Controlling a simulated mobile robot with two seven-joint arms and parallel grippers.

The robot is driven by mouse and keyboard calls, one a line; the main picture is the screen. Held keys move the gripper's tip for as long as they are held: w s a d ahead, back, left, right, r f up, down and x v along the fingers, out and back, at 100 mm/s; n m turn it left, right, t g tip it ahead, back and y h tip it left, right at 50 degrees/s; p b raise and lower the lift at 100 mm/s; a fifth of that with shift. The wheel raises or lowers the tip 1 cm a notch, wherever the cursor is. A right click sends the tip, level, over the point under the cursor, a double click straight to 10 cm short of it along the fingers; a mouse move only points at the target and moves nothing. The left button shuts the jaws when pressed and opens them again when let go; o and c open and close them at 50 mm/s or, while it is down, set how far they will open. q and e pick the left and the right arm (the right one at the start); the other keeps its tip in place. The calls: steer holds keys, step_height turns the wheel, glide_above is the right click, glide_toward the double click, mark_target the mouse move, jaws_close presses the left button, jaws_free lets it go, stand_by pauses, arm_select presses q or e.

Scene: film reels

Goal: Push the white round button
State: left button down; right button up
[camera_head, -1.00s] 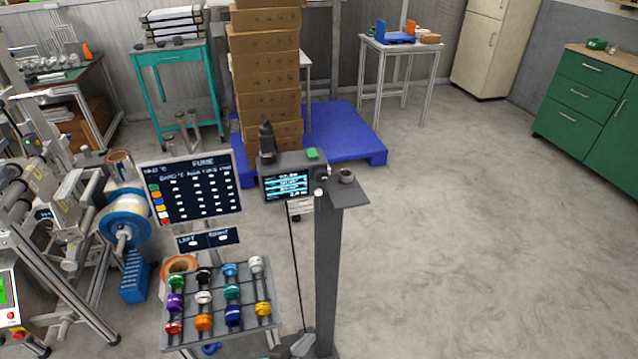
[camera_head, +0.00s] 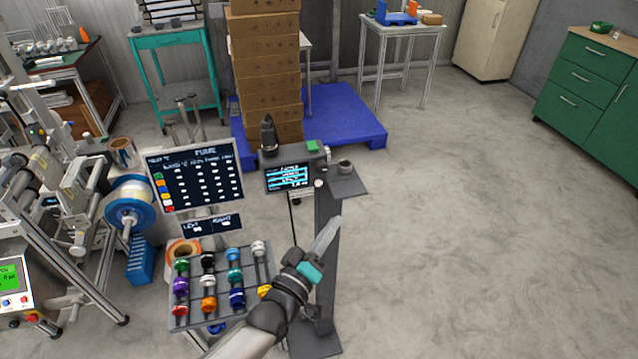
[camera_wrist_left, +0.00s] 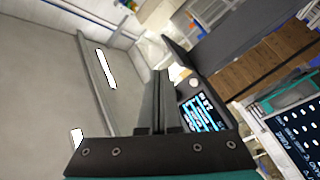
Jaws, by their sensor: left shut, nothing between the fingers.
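The white round button (camera_head: 318,183) is on the right edge of the dark display unit (camera_head: 290,178), beside its lit screen. It also shows in the left wrist view (camera_wrist_left: 194,83), at the upper corner of the screen (camera_wrist_left: 203,115). My left gripper (camera_head: 332,228) comes up from below in the head view, its shut fingers pointing up toward the display unit. In the picture its fingertips are below and a little right of the button, apart from it. In the left wrist view the shut, empty fingers (camera_wrist_left: 159,75) lie left of the button. My right gripper is not in view.
The display unit stands on a dark post with a side shelf holding a small cup (camera_head: 344,166). A green block (camera_head: 312,147) is on top. A rack of coloured spools (camera_head: 208,282) and a chart panel (camera_head: 196,178) are left. Open floor lies right.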

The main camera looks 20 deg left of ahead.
mark_target(318, 183)
arm_select(q)
steer(key=w+a+b, duration=0.4)
steer(key=w+a, duration=0.1)
steer(key=w, duration=0.2)
steer(key=shift+w, duration=0.15)
stand_by(2.1)
steer(key=shift+w+a, duration=0.2)
steer(key=shift+w, duration=0.15)
steer(key=shift+w+a+b, duration=0.25)
steer(key=shift+w+b, duration=0.05)
steer(key=shift+b, duration=0.2)
stand_by(0.4)
stand_by(0.4)
steer(key=shift+s+d+p, duration=0.45)
steer(key=shift+s+p, duration=0.15)
steer(key=shift+s, duration=0.05)
